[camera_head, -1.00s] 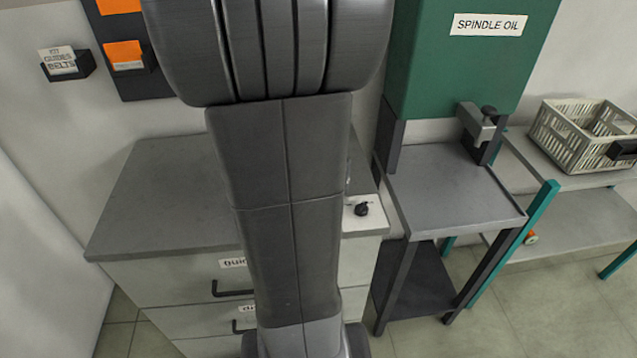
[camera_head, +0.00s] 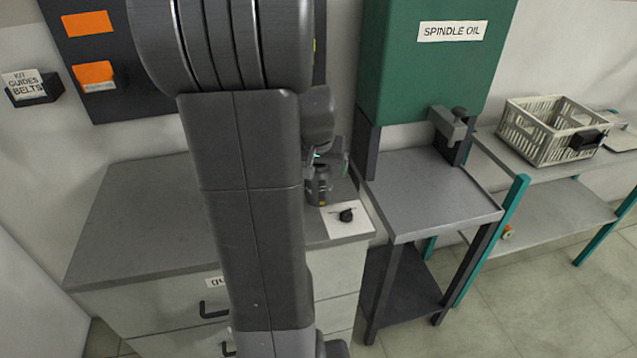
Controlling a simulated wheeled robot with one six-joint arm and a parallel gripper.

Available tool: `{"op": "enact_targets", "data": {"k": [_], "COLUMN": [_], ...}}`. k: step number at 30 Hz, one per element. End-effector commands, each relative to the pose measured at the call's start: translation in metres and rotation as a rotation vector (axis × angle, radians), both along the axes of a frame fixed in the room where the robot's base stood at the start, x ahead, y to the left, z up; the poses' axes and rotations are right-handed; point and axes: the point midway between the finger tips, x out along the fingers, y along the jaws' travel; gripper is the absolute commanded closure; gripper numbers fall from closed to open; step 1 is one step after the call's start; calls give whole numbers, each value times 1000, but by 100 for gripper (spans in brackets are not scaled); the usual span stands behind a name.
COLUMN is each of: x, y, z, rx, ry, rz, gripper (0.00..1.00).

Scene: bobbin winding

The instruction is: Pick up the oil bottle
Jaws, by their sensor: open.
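No oil bottle can be made out for certain; my arm hides part of the grey cabinet top (camera_head: 140,215). My gripper (camera_head: 322,180) shows small and dark beside my arm, above the right part of the cabinet top. It is open, though its fingers are hard to make out. Just to its lower right, a small black object (camera_head: 346,215) lies on a white sheet (camera_head: 350,228). A green tank (camera_head: 425,80) labelled SPINDLE OIL, with a grey tap (camera_head: 447,124), stands above a grey stand (camera_head: 430,190).
A pale crate (camera_head: 548,135) sits on a shelf with teal legs at the right. A dark wall board (camera_head: 100,50) with orange cards and a small KIT GUIDES BELTS holder (camera_head: 33,92) are at the upper left. The stand's grey top is clear.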

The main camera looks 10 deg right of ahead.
Motion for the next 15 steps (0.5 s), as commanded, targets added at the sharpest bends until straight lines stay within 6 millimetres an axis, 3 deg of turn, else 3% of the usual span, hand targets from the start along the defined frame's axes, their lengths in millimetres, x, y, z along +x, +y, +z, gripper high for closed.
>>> {"op": "enact_targets", "data": {"k": [5, 15], "x": [3, 22], "y": [0, -1], "z": [-7, -42], "rx": [1, 1], "ry": [2, 3], "rz": [0, 0], "gripper": [13, 13]}}
